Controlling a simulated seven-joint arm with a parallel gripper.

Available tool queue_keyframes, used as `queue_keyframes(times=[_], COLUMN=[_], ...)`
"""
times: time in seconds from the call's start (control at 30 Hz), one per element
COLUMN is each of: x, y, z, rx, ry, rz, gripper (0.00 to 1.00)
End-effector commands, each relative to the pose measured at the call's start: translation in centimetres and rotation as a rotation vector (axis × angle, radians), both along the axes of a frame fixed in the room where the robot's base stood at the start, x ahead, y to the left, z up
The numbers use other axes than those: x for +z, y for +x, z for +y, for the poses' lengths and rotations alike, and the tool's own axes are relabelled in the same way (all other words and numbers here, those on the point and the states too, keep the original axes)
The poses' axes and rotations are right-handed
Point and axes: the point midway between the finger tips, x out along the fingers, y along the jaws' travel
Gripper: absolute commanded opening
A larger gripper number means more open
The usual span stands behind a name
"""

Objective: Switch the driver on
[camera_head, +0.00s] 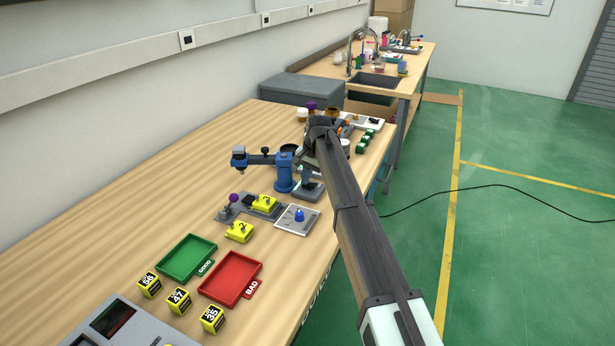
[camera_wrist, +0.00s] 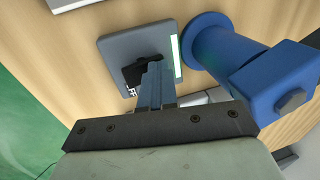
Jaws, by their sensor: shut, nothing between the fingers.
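The driver (camera_wrist: 112,48) is a small grey box on the wooden table, with a black switch (camera_wrist: 134,73) and a lit pale green strip on its top. In the head view a grey box at the foot of the blue post, partly behind my arm, seems to be the driver (camera_head: 308,193). My gripper (camera_wrist: 155,72) is shut and empty. In the wrist view its fingertips overlap the black switch and hide part of it. I cannot tell whether they touch it or which way the switch is set.
A blue post (camera_head: 283,174) with a side arm stands close beside the driver; it also shows in the wrist view (camera_wrist: 220,45). A grey panel with a blue button (camera_head: 299,216) lies nearer. Green (camera_head: 187,257) and red (camera_head: 231,278) trays and yellow blocks occupy the front.

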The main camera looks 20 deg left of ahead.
Motion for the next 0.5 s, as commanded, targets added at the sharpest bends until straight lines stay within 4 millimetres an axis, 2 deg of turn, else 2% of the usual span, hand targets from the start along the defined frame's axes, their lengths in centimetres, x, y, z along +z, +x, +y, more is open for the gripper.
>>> queue_keyframes(times=[0.5], x=[-0.1], y=[-0.1], z=[-1.2], rx=[-0.001], ry=[-0.007], rz=[0.003], gripper=[0.00])
